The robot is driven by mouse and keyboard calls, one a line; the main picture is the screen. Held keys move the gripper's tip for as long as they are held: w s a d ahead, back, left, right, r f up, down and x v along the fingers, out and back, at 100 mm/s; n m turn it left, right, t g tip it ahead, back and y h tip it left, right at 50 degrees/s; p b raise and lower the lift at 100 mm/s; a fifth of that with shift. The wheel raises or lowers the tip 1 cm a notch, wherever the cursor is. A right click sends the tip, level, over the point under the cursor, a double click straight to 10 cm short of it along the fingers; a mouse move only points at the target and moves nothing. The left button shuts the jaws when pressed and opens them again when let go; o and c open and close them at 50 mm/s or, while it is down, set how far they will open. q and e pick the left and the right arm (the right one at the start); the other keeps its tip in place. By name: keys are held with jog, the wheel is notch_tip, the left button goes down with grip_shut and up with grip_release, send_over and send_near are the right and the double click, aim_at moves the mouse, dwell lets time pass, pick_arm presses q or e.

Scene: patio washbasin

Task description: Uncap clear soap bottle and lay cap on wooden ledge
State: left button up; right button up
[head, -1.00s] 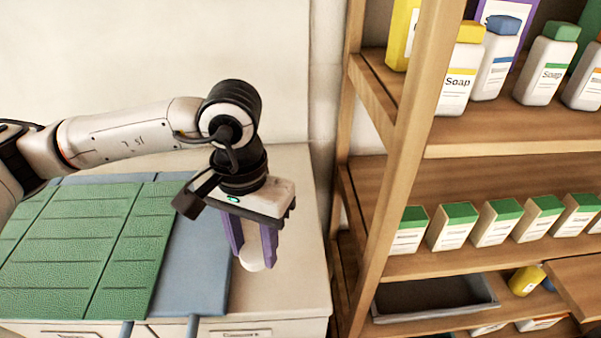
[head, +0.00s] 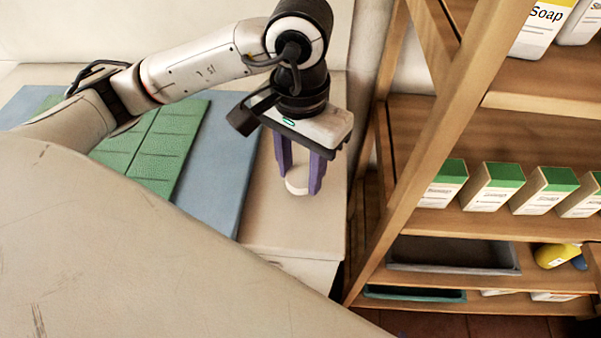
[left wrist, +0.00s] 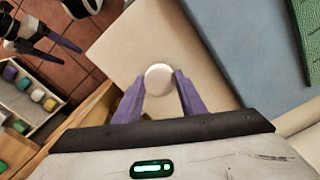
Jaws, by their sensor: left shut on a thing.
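My left gripper (head: 301,178) points down over the pale counter, its purple fingers closed on a small round white piece (head: 297,187) that looks like a cap. In the left wrist view the white piece (left wrist: 159,77) shows as a disc between the fingertips. My right gripper (left wrist: 62,52) shows at the upper left of the left wrist view, fingers apart with nothing seen between them. I cannot make out a clear soap bottle. A wooden board (head: 592,262) juts out at the right edge of the head view; I cannot tell if it is the ledge.
A wooden shelf unit (head: 425,215) stands to the right with green-topped soap boxes (head: 491,188), a grey tray (head: 452,256) and a yellow bottle (head: 556,255). A green mat (head: 150,150) lies on a blue-grey board (head: 225,165) on the counter (head: 300,225). My own large pale part covers the lower left.

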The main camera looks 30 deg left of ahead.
pick_arm(q)
jog(key=shift+f, duration=0.95)
jog(key=shift+f, duration=0.2)
jog(key=o, duration=1.2)
jog(key=shift+r, duration=0.15)
